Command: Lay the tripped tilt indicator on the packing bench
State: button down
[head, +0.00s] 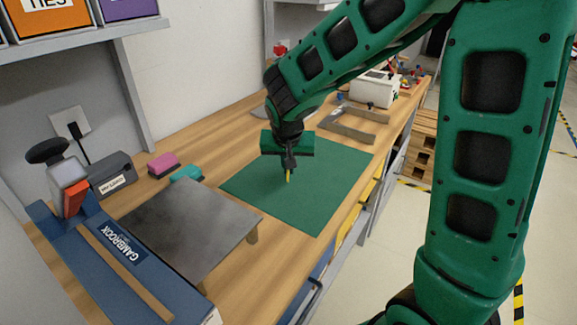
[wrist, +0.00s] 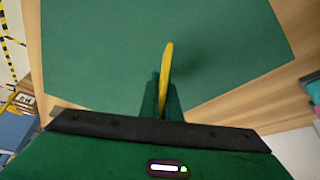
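My gripper (head: 289,167) points down over the green mat (head: 330,190) on the wooden packing bench (head: 225,150). It is shut on a thin yellow piece, the tilt indicator (head: 288,177), which sticks out below the fingertips. In the wrist view the indicator (wrist: 166,72) stands edge-on between the fingers of my gripper (wrist: 163,100). Its face and any tripped mark cannot be seen. A soft shadow lies on the mat beside it. I cannot tell whether its lower end touches the mat.
A grey metal plate (head: 190,228) and a blue Gambrook device (head: 95,265) stand at the near left. Pink (head: 163,164) and teal (head: 187,173) blocks lie near the wall. A white machine (head: 374,89) is farther back. The mat around my gripper is clear.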

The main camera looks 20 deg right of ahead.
jog(key=shift+s+f, duration=0.15)
jog(key=shift+f, duration=0.4)
